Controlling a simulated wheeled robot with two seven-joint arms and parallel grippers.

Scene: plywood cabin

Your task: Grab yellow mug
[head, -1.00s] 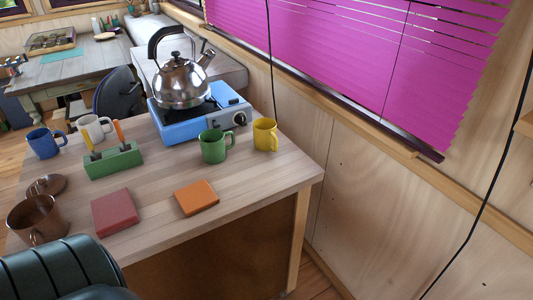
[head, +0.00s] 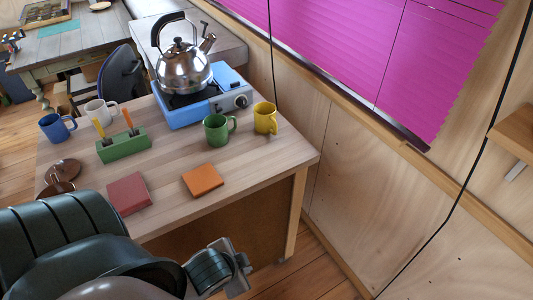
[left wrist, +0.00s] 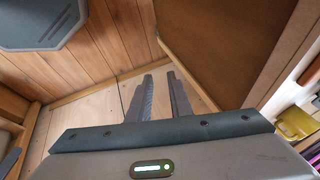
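The yellow mug (head: 265,118) stands upright near the table's right back edge, handle to the right. A green mug (head: 218,130) stands just left of it. My left arm comes in low at the left, in front of the table; its wrist end is below the table's front edge, well apart from the yellow mug. In the left wrist view my left gripper (left wrist: 161,76) has two fingers with a gap between them and nothing held, pointing over the floor. My right gripper is not in view.
The wooden table (head: 245,165) also bears a blue stove (head: 205,108) with a kettle (head: 184,72), a green holder (head: 123,146), an orange block (head: 202,181), a red block (head: 128,194), and blue (head: 57,127) and white (head: 101,112) mugs. The wall with pink blinds (head: 350,50) is at right.

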